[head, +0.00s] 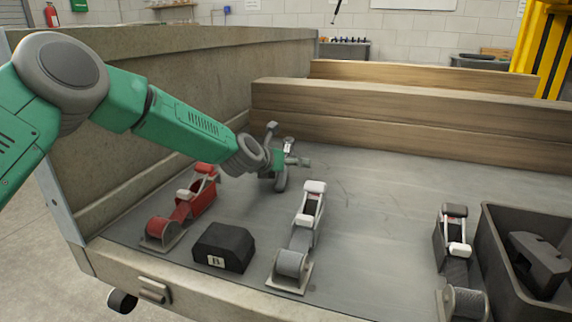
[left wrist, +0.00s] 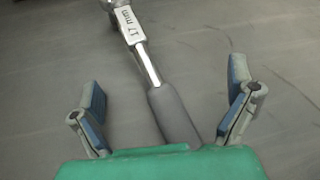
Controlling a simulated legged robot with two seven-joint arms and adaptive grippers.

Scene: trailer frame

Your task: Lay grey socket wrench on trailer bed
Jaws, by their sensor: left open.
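The grey socket wrench (left wrist: 175,112) has a dark grey grip and a silver shaft marked "17 mm". In the left wrist view it runs between my open fingers, touching neither one. It appears to lie on the grey trailer bed (left wrist: 50,90). My left gripper (left wrist: 168,103) is open around the handle end, low over the bed. In the head view, my left gripper (head: 279,157) is near the wooden beams, and the silver end of the wrench (head: 289,144) shows just beyond it. The gripper hides most of the wrench there. My right gripper is not in view.
A red ratchet strap (head: 185,210), a black block marked "B" (head: 224,247) and a grey strap (head: 300,235) stand in front. Another strap (head: 455,240) and a dark crate (head: 490,235) are at right. Wooden beams (head: 400,125) lie behind. The middle-right bed is clear.

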